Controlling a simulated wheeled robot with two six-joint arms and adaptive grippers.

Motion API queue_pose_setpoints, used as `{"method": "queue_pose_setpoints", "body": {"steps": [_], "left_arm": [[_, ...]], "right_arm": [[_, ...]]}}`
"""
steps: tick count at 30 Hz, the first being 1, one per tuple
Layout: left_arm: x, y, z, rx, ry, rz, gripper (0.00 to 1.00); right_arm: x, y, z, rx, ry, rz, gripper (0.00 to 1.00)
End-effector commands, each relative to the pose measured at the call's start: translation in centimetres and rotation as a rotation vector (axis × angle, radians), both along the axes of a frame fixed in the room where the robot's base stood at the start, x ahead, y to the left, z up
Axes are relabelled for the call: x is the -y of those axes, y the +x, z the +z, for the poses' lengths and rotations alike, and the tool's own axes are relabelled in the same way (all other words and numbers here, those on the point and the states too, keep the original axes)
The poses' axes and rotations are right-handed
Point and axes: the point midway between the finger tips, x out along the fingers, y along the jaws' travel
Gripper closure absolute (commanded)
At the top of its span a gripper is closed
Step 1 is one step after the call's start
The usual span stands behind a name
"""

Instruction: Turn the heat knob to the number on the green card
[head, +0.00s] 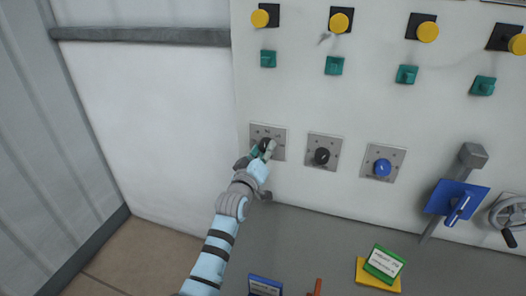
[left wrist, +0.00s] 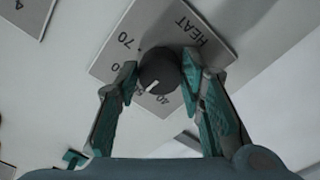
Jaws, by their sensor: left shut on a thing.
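The heat knob (left wrist: 158,68) is black and round, on a grey plate (left wrist: 130,30) lettered HEAT. In the left wrist view its white pointer mark faces the lower left, close to the partly hidden numbers beside the 40. A 70 is clear on the upper left of the plate. My left gripper (left wrist: 158,76) is shut on the knob, one finger on each side. In the head view my left gripper (head: 262,153) covers much of the knob. The green card (head: 384,262) lies at the lower right; its print is too small to read. My right gripper is not in view.
A black knob (head: 321,156) and a blue knob (head: 382,168) sit on plates to the right. Yellow buttons (head: 340,21) and green switches (head: 334,66) are above. A yellow card (head: 365,274) lies under the green one.

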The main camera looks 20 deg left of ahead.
Motion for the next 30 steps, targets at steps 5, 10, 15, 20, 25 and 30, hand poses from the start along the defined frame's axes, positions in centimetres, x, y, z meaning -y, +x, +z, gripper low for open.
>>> {"method": "queue_pose_setpoints", "body": {"steps": [5, 10, 15, 20, 25, 30], "left_arm": [[-0.01, -0.01, -0.05, 0.005, 0.109, 0.0, 0.93], [-0.03, -0.01, -0.09, 0.013, 0.255, -0.001, 0.93], [-0.07, -0.01, -0.13, 0.024, 0.416, 0.0, 0.93], [-0.12, 0.0, -0.18, 0.033, 0.568, -0.001, 0.93], [-0.17, 0.0, -0.22, 0.044, 0.729, -0.002, 0.93], [-0.22, 0.0, -0.27, 0.054, 0.89, -0.002, 0.93]], "right_arm": [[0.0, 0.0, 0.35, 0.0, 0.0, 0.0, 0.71], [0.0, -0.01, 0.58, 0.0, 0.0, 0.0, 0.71], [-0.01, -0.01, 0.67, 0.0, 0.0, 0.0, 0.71], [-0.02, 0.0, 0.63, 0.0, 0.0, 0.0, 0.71], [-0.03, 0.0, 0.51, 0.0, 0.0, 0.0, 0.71], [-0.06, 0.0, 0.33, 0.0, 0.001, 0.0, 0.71]]}}
